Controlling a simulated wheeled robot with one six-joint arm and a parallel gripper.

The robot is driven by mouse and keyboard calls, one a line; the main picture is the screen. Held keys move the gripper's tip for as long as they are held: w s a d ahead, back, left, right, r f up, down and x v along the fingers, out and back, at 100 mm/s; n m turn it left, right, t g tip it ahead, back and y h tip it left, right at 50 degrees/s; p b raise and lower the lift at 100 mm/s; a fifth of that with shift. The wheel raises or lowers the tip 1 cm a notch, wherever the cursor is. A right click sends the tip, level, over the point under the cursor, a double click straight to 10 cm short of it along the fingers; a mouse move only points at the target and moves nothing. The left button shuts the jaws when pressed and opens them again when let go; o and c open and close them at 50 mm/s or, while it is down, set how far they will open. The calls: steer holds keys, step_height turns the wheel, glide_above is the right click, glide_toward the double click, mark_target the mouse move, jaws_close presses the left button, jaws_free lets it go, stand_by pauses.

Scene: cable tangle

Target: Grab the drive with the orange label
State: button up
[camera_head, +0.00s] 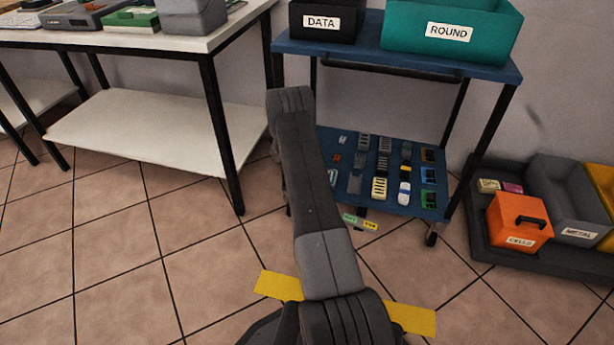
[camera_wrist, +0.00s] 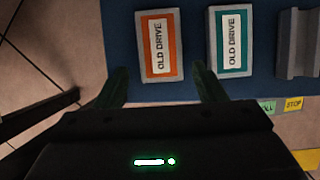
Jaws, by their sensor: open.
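The drive with the orange label (camera_wrist: 158,46) lies flat on the blue shelf in the wrist view, its label reading "OLD DRIVE". My gripper (camera_wrist: 162,74) is open and empty. Its two fingers reach toward the near end of this drive, one to each side; whether they touch it I cannot tell. A second drive with a teal label (camera_wrist: 232,40) lies to the right, beyond the right finger, with a gap of shelf between the drives.
A blue cart's lower shelf (camera_head: 370,205) carries rows of small parts. Its upper shelf holds the DATA bin (camera_head: 320,22) and the teal ROUND bin (camera_head: 450,30). A grey part (camera_wrist: 298,45) lies right of the drives. An orange CELLS box (camera_head: 518,222) stands at the right.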

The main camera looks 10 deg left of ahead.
steer(key=b+x, duration=0.1)
steer(key=x, duration=0.4)
steer(key=shift+s+b, duration=0.15)
steer(key=shift+b, duration=0.15)
steer(key=shift+c, duration=0.2)
steer(key=c, duration=0.7)
steer(key=shift+c, duration=0.3)
steer(key=shift+r, duration=0.1)
